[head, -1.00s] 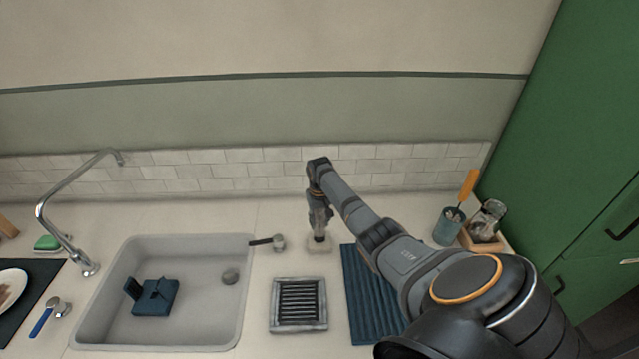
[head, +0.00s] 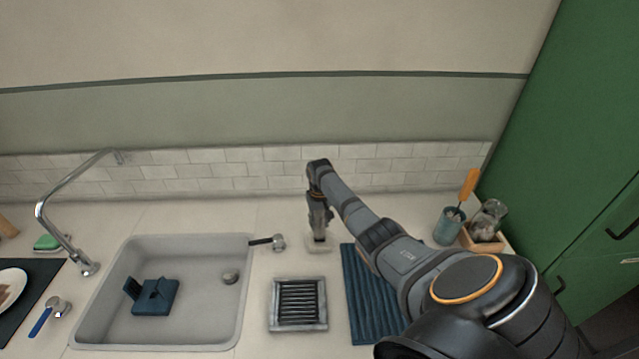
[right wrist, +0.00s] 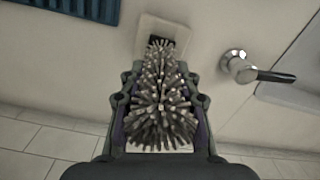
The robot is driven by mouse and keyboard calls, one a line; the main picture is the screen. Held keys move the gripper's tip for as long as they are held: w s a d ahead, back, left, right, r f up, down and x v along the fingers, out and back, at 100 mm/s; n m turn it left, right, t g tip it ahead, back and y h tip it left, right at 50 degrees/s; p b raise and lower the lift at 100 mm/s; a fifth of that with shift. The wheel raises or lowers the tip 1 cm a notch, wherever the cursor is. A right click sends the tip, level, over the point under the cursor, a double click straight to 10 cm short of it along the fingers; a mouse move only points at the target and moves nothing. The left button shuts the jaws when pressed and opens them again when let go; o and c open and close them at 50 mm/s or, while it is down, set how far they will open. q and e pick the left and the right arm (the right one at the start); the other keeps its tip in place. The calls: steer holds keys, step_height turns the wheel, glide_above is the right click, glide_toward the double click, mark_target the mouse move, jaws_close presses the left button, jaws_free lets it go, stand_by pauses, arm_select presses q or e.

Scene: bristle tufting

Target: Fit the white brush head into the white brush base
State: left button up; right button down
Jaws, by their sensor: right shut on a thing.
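In the right wrist view a bristled brush head (right wrist: 162,105), pale grey with many stubby tufts, sits between the two fingers of my right gripper (right wrist: 160,85). The gripper is shut on it. A white brush base (right wrist: 158,27) with a dark opening lies on the counter just beyond the bristles; the head overlaps the opening, and I cannot tell whether it is seated in it. In the head view my right gripper (head: 319,232) points down over the pale base (head: 319,247), which is partly hidden. My left gripper is not in view.
A short metal piece with a dark handle (head: 267,242) lies left of the base. A sink (head: 200,340), a framed slatted tray (head: 299,304) and a blue ribbed mat (head: 365,305) are nearer. A cup (head: 449,226) and a wooden box (head: 481,240) stand right. The tiled wall is behind.

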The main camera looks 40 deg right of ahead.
stand_by(0.4)
steer(key=c, duration=0.9)
jaws_free()
step_height(320, 180, up, 12)
steer(key=shift+f, duration=0.1)
